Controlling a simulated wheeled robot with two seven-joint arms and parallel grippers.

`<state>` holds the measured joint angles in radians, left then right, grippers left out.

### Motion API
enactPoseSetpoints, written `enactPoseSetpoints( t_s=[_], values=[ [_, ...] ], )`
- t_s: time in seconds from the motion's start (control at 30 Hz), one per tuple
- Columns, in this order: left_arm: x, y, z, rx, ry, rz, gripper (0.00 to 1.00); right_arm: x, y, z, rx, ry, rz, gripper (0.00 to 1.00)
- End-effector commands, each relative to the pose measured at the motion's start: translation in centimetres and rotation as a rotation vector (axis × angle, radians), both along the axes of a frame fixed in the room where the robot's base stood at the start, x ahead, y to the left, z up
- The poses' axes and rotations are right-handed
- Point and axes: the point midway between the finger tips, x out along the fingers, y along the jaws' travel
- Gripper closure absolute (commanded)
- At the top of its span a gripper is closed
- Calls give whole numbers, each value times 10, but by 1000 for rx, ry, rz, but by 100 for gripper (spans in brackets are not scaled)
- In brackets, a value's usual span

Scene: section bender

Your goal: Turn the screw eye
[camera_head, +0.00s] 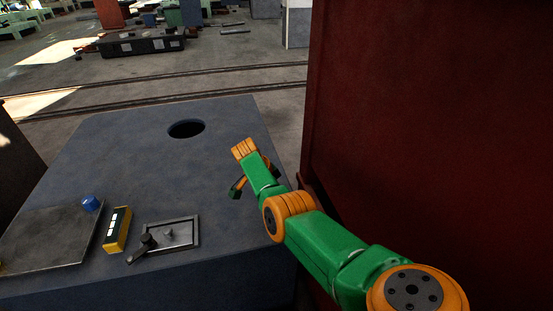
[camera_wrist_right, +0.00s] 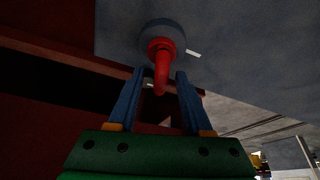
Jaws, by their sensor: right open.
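The screw eye appears to be the red curved piece (camera_wrist_right: 161,72) in the right wrist view. It hangs from a round grey-blue base (camera_wrist_right: 163,30) near the top of that view. My right gripper (camera_wrist_right: 156,76) is open, with its two blue fingers on either side of the red piece and a gap visible around it. I cannot tell whether either finger touches it. In the head view, my right arm reaches in from the lower right over the table edge. The red piece is not visible there. My left gripper is not in view.
A blue-grey table (camera_head: 110,160) has a round hole (camera_head: 187,128). On its near side are a blue knob (camera_head: 91,203), a yellow box (camera_head: 117,229) and a plate with a black lever (camera_head: 142,249). A large dark red panel (camera_head: 430,120) stands close on the right.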

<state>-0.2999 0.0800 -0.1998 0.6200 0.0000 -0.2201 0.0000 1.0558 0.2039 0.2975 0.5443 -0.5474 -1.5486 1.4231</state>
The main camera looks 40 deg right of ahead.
Motion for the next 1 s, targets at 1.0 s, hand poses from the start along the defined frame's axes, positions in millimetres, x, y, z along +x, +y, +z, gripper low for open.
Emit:
enactPoseSetpoints(
  t_s=[1.0],
  values=[
    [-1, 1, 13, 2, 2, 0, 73, 5, 27, 65, 0, 0, 0, 50]
  ],
)
